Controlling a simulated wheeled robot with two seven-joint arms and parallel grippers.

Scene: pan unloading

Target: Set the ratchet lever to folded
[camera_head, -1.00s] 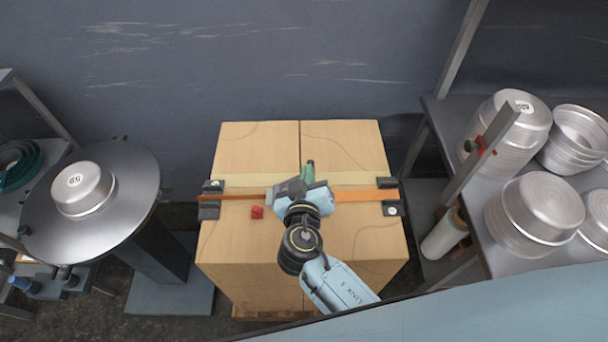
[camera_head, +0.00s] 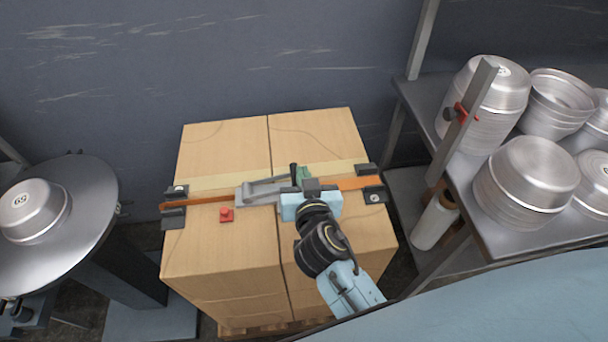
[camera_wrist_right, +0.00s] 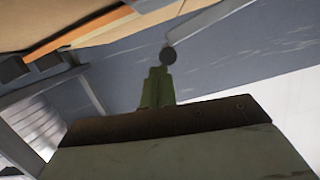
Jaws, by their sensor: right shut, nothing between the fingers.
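The ratchet (camera_head: 258,192) is a grey metal buckle on an orange strap (camera_head: 200,202) across the top of the cardboard boxes. A grey lever lies along it, and a dark upright grip (camera_head: 293,172) shows at its right end. My right gripper (camera_head: 304,174) has green fingers and is just right of that grip. It is shut and empty; whether it touches the grip cannot be told. In the right wrist view the shut fingers (camera_wrist_right: 158,86) point at a dark round end (camera_wrist_right: 168,56) of a grey bar. My left gripper is out of view.
Dark corner guards (camera_head: 173,218) hold the strap at both sides. A round table (camera_head: 85,215) with a pan stands left; a shelf (camera_head: 470,205) with stacked pans stands right.

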